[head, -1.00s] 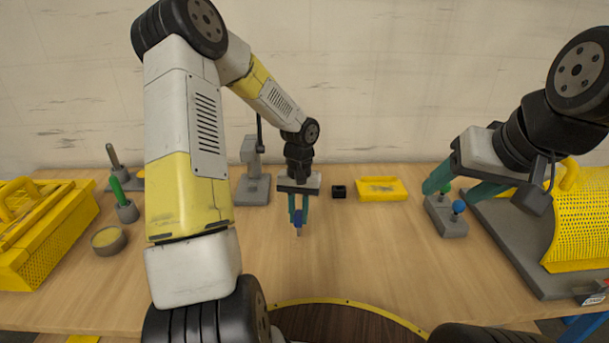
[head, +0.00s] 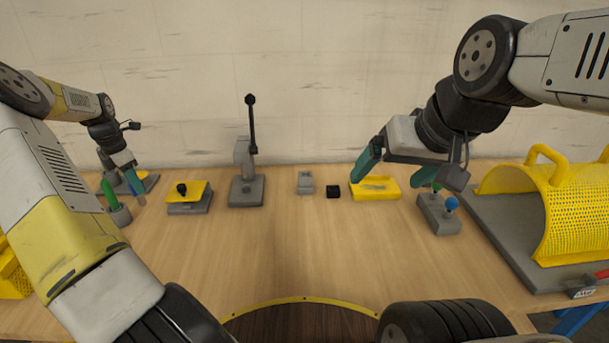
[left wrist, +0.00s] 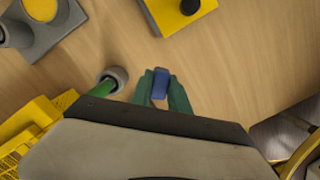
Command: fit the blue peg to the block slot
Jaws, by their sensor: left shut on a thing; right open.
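My left gripper (head: 133,184) is shut on the blue peg (left wrist: 161,83). In the left wrist view the peg sits between the two green fingertips, pointing away from the palm. In the head view the gripper is at the far left above the table, just right of the grey cup (head: 119,215) with a green handle (head: 109,194). My right gripper (head: 397,172) is open and empty, fingers apart over the yellow tray.
The yellow tray (head: 375,189), a small grey block (head: 305,183), a grey stand with a black lever (head: 246,188) and a yellow-topped block (head: 188,197) line the back. A grey block with knobs (head: 438,213) and a yellow perforated cover (head: 563,215) are right. Front centre is clear.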

